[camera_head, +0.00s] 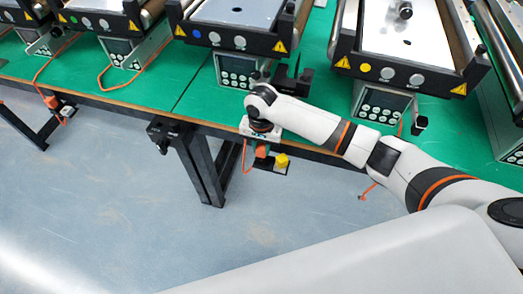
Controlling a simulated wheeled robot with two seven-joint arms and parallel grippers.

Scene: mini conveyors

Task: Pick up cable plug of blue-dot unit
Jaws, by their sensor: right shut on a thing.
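The blue-dot unit is the conveyor unit in the upper middle, with a blue dot (196,34) on its front bar and a keypad box (237,70) below. My right arm reaches in from the right, across the table's front edge. My right gripper (262,143) points down just off that edge, shut on the orange cable plug (262,151). The fingertips are small and partly hidden by the wrist. A thin orange cable (243,158) hangs beside the plug. A yellow piece (282,160) on a dark bracket is close to its right; I cannot tell if they touch. My left gripper is not in view.
A yellow-dot unit (365,67) stands on the right and a green-dot unit (85,22) on the left. Another orange plug (52,102) is at the table edge, far left. Black table legs (200,165) stand below the edge. The grey floor in front is clear.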

